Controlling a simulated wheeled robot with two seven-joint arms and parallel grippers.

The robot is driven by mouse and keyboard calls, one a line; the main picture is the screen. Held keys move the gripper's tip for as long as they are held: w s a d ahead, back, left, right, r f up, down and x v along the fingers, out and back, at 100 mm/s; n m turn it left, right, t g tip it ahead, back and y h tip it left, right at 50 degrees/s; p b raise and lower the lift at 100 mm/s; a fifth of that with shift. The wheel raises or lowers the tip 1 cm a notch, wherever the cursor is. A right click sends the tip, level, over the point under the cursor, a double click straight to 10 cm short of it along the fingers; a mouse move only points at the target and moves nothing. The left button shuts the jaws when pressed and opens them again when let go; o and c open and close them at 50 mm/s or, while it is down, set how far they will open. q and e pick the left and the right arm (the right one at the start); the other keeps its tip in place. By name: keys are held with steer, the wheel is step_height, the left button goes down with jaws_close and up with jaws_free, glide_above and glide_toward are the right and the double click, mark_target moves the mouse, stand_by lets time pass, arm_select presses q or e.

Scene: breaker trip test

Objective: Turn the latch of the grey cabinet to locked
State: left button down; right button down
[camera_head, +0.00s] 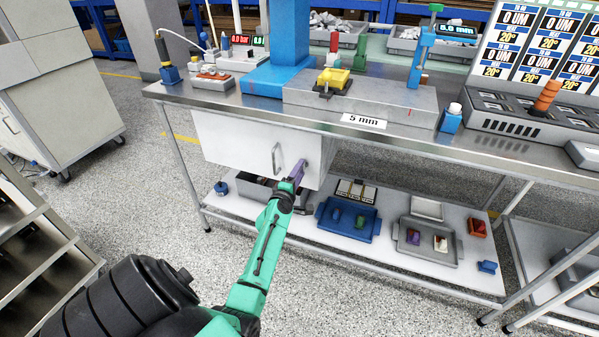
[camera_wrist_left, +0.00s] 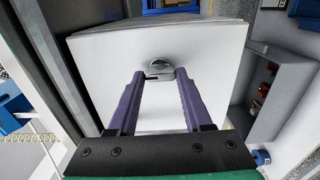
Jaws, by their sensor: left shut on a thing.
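The grey cabinet (camera_head: 235,140) hangs under the workbench top, with a pale flat front that also fills much of the left wrist view (camera_wrist_left: 105,70). A bar handle (camera_head: 277,158) stands on its front. The small grey metal latch (camera_wrist_left: 158,64) sits on the pale face in the left wrist view; in the head view my gripper mostly hides it. My left gripper (camera_head: 299,173) reaches the cabinet front to the right of the handle. Its purple fingers (camera_wrist_left: 160,76) are shut on the latch, one on each side. The latch's exact turn angle is hard to tell. My right gripper is not in view.
The bench's lower shelf (camera_head: 390,250) holds a blue tray (camera_head: 345,228), a grey tray (camera_head: 428,252) and small parts. The bench top carries fixtures and a blue stand (camera_head: 285,45). A drawer cabinet (camera_head: 55,80) stands at left. The floor between is clear.

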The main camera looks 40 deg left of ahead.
arm_select(q)
steer(key=shift+c, duration=1.6)
jaws_free()
steer(key=v, duration=1.4)
steer(key=shift+s, duration=0.3)
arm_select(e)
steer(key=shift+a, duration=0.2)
arm_select(q)
steer(key=shift+d, duration=0.15)
